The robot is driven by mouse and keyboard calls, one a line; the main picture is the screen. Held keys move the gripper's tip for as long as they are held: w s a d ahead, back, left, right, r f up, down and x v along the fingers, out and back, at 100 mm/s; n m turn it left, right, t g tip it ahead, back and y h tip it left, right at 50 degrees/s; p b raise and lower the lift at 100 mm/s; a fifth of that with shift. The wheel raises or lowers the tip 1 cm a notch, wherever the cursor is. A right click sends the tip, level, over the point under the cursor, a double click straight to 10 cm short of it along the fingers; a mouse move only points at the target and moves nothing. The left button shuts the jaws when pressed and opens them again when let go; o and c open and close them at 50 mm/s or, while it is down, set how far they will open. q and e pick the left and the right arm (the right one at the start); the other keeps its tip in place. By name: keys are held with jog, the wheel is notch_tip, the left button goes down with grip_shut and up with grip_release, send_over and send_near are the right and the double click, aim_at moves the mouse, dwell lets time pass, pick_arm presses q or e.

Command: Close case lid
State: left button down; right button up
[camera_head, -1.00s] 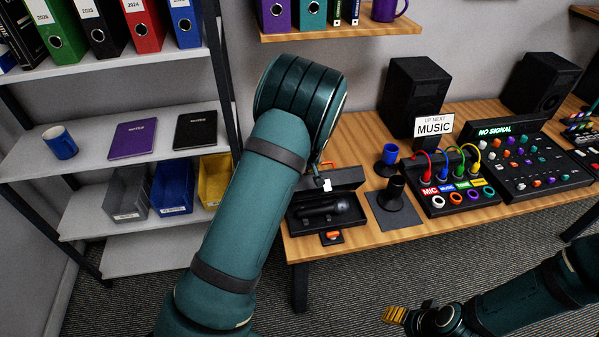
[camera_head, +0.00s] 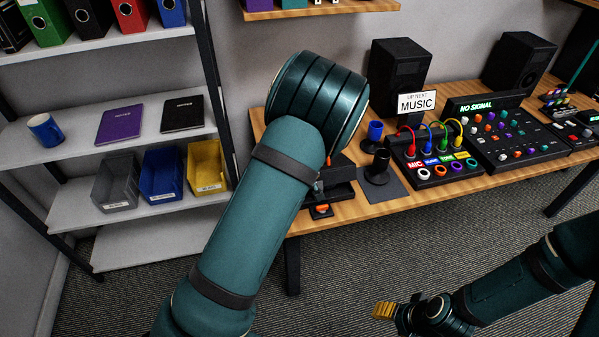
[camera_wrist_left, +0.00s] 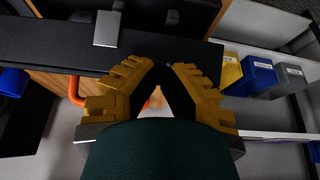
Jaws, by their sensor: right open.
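The black case (camera_head: 343,194) sits at the left end of the wooden table, mostly hidden behind my left arm in the head view. Its dark lid part (camera_head: 341,170) shows at the right of the arm; how far it is tilted is unclear. In the left wrist view a black case panel (camera_wrist_left: 55,45) with a silver clasp (camera_wrist_left: 107,28) lies just beyond my left gripper (camera_wrist_left: 164,66). Its yellow fingertips are close together with a narrow dark gap; contact is unclear. My right gripper (camera_head: 384,311) is open and empty, low in front of the table.
An orange item on a small black base (camera_head: 321,211) sits at the front table edge. A black holder (camera_head: 378,168), blue cup-like piece (camera_head: 375,130), cable panel (camera_head: 436,170) and mixer (camera_head: 520,135) stand to the right. Shelves with bins (camera_head: 163,174) are left.

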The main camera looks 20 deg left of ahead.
pick_arm(q)
jog(key=f+t+y, duration=0.1)
jog(key=s+f+t+y+b, duration=0.1)
jog(key=shift+d+t, duration=0.3)
jog(key=shift+d, duration=0.05)
jog(key=shift+s+d+f+b, duration=0.1)
jog(key=shift+s+f+b, duration=0.15)
jog(key=shift+f+b, duration=0.25)
jog(key=shift+s+d+f+b, duration=0.15)
jog(key=shift+s+f+b, duration=0.1)
jog(key=shift+b, duration=0.2)
jog(key=shift+w+r, duration=0.1)
dwell(0.4)
